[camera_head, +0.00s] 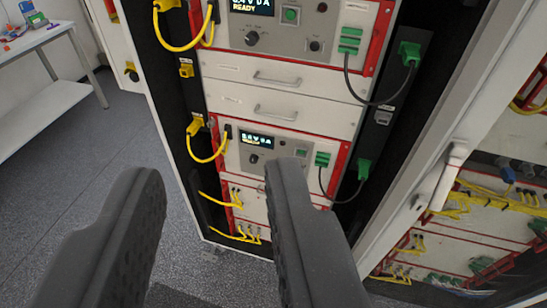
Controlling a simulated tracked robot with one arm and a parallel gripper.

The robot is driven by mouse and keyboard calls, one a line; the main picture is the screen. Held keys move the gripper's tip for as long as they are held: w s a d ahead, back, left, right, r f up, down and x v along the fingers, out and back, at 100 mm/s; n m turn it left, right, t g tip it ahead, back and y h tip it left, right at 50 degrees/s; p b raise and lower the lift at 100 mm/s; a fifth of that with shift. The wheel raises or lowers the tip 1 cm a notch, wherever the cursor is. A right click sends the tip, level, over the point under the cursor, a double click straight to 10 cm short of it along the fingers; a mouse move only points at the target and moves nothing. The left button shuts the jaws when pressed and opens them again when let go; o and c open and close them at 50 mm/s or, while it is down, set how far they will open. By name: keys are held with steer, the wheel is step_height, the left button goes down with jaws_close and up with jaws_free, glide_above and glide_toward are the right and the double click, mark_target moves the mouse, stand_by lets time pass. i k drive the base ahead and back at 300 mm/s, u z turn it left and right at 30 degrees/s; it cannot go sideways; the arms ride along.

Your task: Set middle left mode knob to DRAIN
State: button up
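A rack cabinet stands ahead with two visible cycler units. The upper unit (290,52) has a display (252,6) reading READY, a dark round knob (252,38) below it and a green button (291,15). The lower unit (272,168) has a small display (257,139) and a dark knob (253,159), too small to read its setting. I cannot tell which knob is the middle left one. No DRAIN label is legible. My gripper (212,178) is open and empty, its two dark fingers wide apart in front of the rack. The right finger partly covers the lower unit.
Yellow cables (207,155) hang at the rack's left, dark cables from green connectors (409,52) at its right. Drawers with handles (276,79) sit between units. A pale frame with a handle (450,165) stands right. A white table (40,38) is far left; grey floor (90,150) is clear.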

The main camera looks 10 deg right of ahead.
mark_target(254, 158)
steer(key=i, duration=0.95)
steer(key=z, duration=0.3)
